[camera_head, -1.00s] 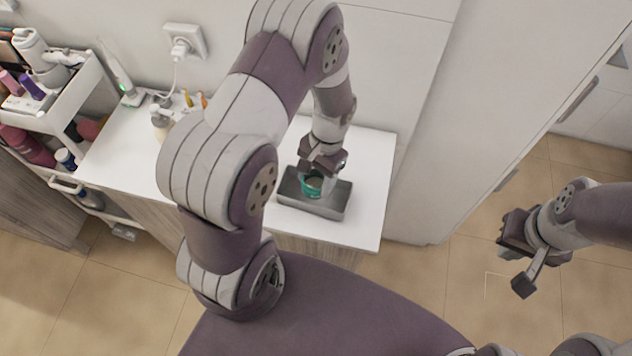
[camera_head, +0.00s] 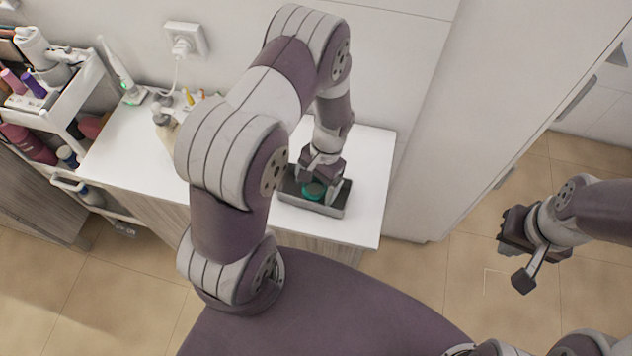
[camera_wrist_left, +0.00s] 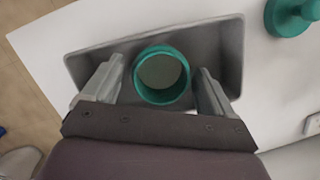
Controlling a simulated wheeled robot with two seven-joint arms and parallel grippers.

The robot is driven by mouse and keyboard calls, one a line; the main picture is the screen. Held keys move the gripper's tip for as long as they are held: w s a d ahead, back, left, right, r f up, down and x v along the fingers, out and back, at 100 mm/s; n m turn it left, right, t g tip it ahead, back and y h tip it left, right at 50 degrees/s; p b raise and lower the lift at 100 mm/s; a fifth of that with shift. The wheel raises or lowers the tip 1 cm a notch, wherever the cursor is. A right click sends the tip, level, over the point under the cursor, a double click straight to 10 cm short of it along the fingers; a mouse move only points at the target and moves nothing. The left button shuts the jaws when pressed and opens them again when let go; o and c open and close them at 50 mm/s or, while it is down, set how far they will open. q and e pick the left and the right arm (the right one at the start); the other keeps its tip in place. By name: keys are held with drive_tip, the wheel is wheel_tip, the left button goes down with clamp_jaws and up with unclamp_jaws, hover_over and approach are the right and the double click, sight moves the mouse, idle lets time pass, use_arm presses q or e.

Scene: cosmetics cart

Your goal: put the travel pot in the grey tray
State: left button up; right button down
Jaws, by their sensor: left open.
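The travel pot (camera_head: 313,190) is a small round teal pot with a greyish inside. It is within the rim of the grey tray (camera_head: 341,208) on the white counter. In the left wrist view the pot (camera_wrist_left: 162,76) appears upright, near the middle of the tray (camera_wrist_left: 232,50). My left gripper (camera_head: 320,185) reaches down into the tray. Its fingers (camera_wrist_left: 158,88) are open, one on each side of the pot, with a visible gap on both sides. My right gripper (camera_head: 514,258) is open and empty above the floor, far to the right.
In the left wrist view, a teal knobbed object (camera_wrist_left: 291,17) stands on the counter outside the tray. A white cart (camera_head: 62,115) with bottles is at the left. A green-lit toothbrush (camera_head: 124,80) stands at the counter's back left. Counter right of the tray is clear.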

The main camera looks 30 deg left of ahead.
use_arm(q)
drive_tip(key=shift+r, duration=0.3)
drive_tip(key=a+b+v, duration=0.1)
drive_tip(key=b+v, duration=0.2)
drive_tip(key=v, duration=0.8)
drive_tip(key=s+d+r+n+t, duration=0.2)
drive_tip(key=s+r+t, duration=0.2)
drive_tip(key=s+r, duration=0.2)
drive_tip(key=shift+s+d+n+h, duration=0.3)
drive_tip(key=shift+s+h, duration=0.1)
drive_tip(key=shift+s, duration=0.25)
drive_tip(key=shift+s+r, duration=0.1)
drive_tip(key=shift+s, duration=0.05)
